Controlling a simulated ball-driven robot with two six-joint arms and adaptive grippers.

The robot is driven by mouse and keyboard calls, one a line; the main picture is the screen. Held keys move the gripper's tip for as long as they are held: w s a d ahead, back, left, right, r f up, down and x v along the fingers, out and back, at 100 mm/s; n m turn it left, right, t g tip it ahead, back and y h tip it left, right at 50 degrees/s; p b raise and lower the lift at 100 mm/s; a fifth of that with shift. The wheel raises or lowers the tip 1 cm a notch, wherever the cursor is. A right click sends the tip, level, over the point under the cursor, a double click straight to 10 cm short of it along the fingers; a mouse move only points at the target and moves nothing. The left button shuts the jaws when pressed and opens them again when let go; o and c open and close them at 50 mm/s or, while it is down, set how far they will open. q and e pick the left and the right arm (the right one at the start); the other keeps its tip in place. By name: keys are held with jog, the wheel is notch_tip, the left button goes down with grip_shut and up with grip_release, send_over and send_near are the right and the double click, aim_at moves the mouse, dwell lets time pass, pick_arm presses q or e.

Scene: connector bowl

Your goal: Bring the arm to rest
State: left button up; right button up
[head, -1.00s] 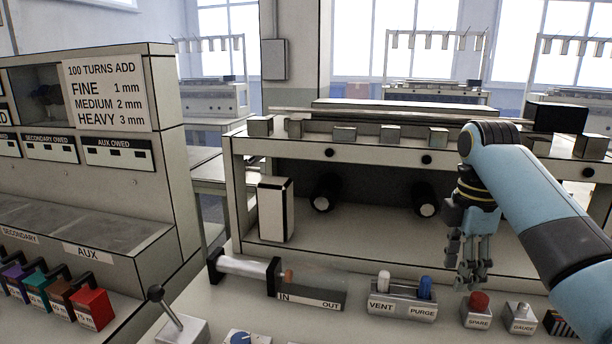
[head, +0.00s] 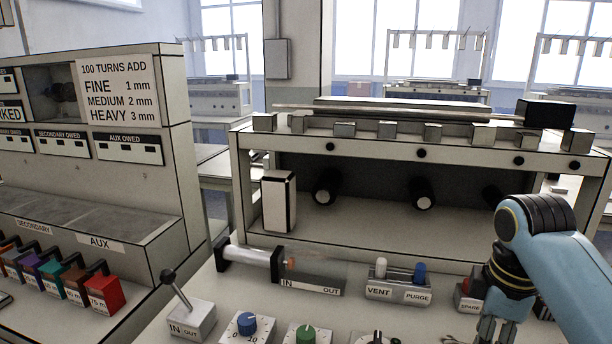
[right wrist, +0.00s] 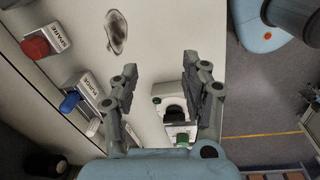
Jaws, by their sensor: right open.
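My right gripper (right wrist: 160,100) is open and empty in the right wrist view, its two fingers apart above the light bench top. In the head view the right arm (head: 560,260) comes in at the lower right. Its gripper (head: 495,332) hangs down over the bench's front right, with the fingertips cut off by the lower edge. It partly covers the SPARE block (head: 466,296). The left gripper is not in view.
The VENT and PURGE switch block (head: 397,282) stands left of the right gripper. The IN/OUT lever box (head: 190,318), a blue knob (head: 246,322) and a green knob (head: 306,336) line the front. A machine frame (head: 420,155) stands behind. Colored blocks (head: 103,290) sit at left.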

jog(key=s+r+m+t, duration=0.3)
jog(key=s+m, duration=0.8)
jog(key=s, duration=1.2)
jog(key=s+d+f+m+g+b, duration=0.1)
jog(key=s+f+b, duration=0.15)
jog(key=f, duration=1.55)
jog(key=s+d+f+g+b, duration=0.1)
jog(key=f+b, duration=0.3)
jog(key=f, duration=1.4)
jog(key=s+d+f+g+b, duration=0.1)
jog(key=s+f+b, duration=0.2)
jog(key=s+f, duration=1.3)
jog(key=shift+s+f+b, duration=0.3)
jog(key=shift+s+f, duration=0.05)
jog(key=shift+f, duration=0.1)
jog(key=shift+c, duration=0.4)
